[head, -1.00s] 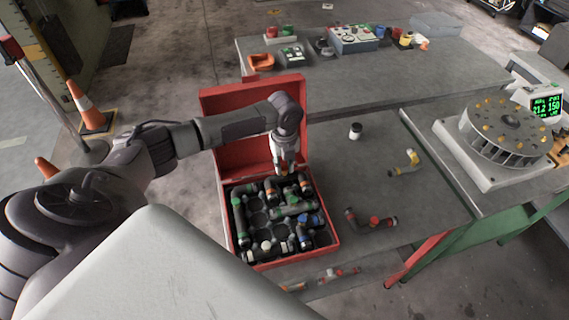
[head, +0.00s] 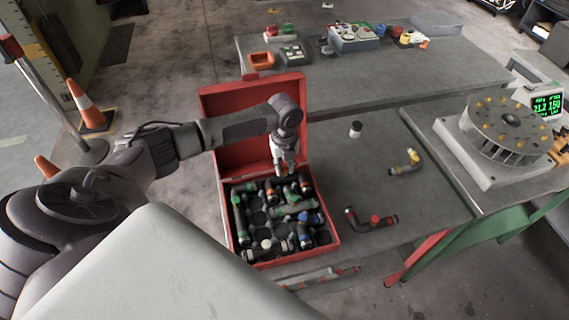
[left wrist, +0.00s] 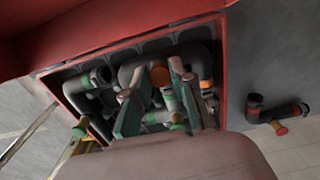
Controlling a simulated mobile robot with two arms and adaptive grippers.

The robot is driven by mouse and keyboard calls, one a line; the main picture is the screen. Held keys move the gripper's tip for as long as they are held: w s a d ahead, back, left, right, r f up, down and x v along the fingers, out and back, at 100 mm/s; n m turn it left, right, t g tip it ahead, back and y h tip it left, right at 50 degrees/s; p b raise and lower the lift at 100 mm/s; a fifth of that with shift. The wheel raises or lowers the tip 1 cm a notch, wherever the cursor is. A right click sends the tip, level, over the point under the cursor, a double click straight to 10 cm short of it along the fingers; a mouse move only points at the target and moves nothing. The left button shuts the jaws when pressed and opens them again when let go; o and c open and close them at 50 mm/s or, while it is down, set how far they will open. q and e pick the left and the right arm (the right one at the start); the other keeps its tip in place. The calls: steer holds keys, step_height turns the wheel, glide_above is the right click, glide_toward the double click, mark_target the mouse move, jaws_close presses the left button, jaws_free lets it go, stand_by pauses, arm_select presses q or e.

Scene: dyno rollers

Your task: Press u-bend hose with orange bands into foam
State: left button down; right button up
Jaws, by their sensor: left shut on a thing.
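The open red case (head: 332,236) holds a dark foam insert packed with hose pieces. The dark u-bend hose with orange bands (head: 273,188) is at the back of the foam, under my left gripper (head: 284,172). In the left wrist view the u-bend hose (left wrist: 201,62) arches behind the green fingers of my left gripper (left wrist: 158,103), with an orange band near its right leg. The left gripper points down and is shut on the u-bend hose; the exact contact is partly hidden. I cannot tell how deep the hose sits. My right gripper is not in view.
Other hoses with green bands (head: 293,209) and blue bands (head: 312,219) lie close by in the case. A red-banded hose (head: 372,221), a yellow-banded fitting (head: 406,163) and a small cup (head: 355,129) stand on the table to the right. The raised red lid (head: 228,102) is behind the gripper.

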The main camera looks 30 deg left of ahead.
arm_select(q)
steer(key=shift+f, duration=0.3)
steer(key=c, duration=0.9)
jaws_free()
step_height(320, 180, up, 12)
